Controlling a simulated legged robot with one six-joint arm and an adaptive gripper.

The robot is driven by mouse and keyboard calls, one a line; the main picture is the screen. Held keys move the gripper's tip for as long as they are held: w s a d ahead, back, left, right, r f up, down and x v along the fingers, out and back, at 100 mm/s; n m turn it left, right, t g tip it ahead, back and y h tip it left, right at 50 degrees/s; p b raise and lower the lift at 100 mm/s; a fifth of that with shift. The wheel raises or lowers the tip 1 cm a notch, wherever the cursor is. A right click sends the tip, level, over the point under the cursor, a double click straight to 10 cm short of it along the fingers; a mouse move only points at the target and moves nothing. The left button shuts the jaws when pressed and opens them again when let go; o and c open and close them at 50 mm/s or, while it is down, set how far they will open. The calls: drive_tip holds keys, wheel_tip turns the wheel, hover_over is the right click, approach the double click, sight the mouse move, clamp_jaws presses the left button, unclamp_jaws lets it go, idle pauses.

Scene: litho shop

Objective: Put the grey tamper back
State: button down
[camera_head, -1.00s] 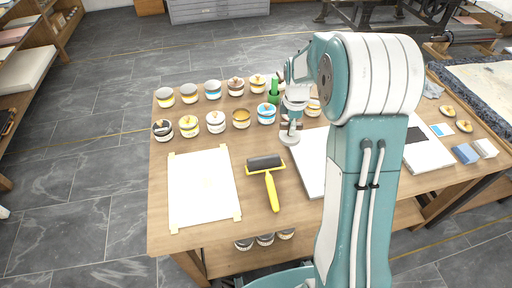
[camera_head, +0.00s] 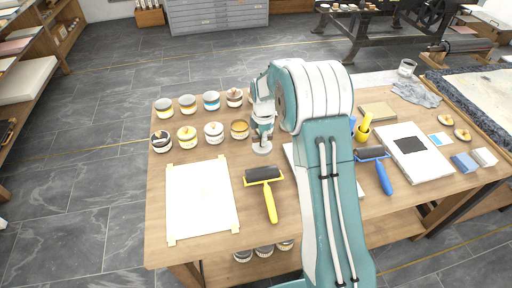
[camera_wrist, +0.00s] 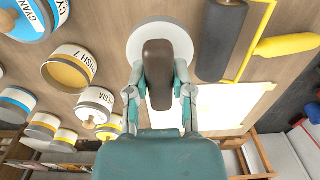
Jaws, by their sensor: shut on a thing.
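The grey tamper has a pale round disc foot (camera_wrist: 134,42) and a dark brown handle (camera_wrist: 158,72). My gripper (camera_wrist: 159,93) is shut on the handle, one finger on each side. In the head view the tamper's grey disc (camera_head: 263,148) hangs below my gripper (camera_head: 263,132), over the wooden table behind the yellow roller. I cannot tell whether the disc touches the table. My arm hides part of the table behind and to the right.
Ink cans (camera_head: 187,137) stand in two rows at the back left. A yellow-handled roller (camera_head: 269,200) lies in front of the tamper. A taped white sheet (camera_head: 202,200) lies left. A blue-handled roller (camera_head: 384,178) and a white slab (camera_head: 437,166) lie right.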

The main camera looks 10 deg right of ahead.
sight(256, 147)
drive_tip(key=shift+w+a+f, duration=0.35)
drive_tip(key=shift+f, duration=0.2)
drive_tip(key=shift+w+a+f, duration=0.3)
drive_tip(key=shift+a+f, duration=0.05)
drive_tip(key=shift+f, duration=0.2)
drive_tip(key=shift+w+a+f, duration=0.1)
drive_tip(key=shift+a+f, duration=0.05)
drive_tip(key=shift+f, duration=0.8)
drive_tip(key=shift+w+a+f, duration=0.1)
drive_tip(key=shift+f, duration=0.85)
drive_tip(key=c, duration=0.5)
unclamp_jaws()
drive_tip(key=shift+f, duration=0.1)
